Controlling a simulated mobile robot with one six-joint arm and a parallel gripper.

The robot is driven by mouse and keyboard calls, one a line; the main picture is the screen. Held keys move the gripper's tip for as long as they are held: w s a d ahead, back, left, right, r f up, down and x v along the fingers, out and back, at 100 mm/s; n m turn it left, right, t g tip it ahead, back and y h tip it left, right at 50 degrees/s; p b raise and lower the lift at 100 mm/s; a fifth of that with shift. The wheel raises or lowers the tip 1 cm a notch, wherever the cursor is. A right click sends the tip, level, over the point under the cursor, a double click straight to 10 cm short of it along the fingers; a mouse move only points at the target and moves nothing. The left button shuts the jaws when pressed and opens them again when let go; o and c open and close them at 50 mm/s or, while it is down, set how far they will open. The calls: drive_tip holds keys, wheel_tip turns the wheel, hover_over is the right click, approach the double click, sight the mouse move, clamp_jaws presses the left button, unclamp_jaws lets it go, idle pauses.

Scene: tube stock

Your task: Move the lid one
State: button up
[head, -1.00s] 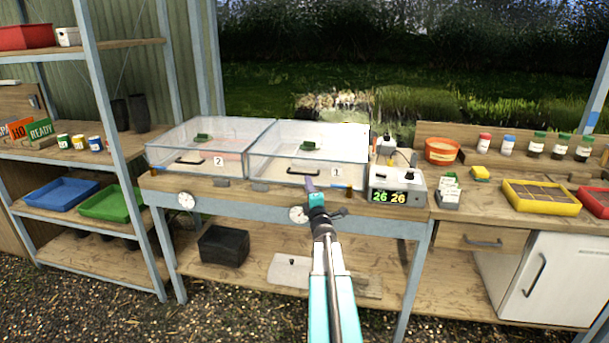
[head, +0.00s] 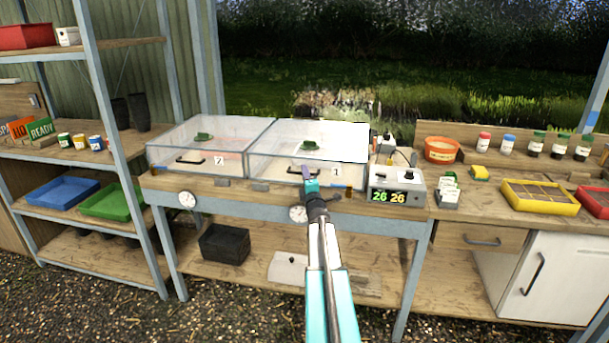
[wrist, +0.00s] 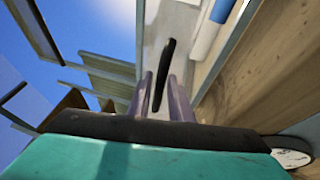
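Lid one (head: 345,152) is the clear lid with the "1" label on the right-hand box on the bench. It looks closed. Its black handle (wrist: 164,72) shows in the wrist view, lying lengthwise between my two purple fingers. My gripper (head: 309,175) is at the front of this lid in the head view and covers part of the handle. In the wrist view my gripper (wrist: 162,98) is open, with a gap visible on each side of the handle. Whether the handle is fully inside the fingers or just beyond the tips is hard to tell.
A matching lid two (head: 185,150) with its own handle is just left. A control box (head: 397,186) reading 26 26 stands close on the right. A round dial (head: 298,214) is on the bench front below my gripper. Shelves (head: 110,130) stand at the left.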

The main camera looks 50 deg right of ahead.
clamp_jaws()
idle(0.3)
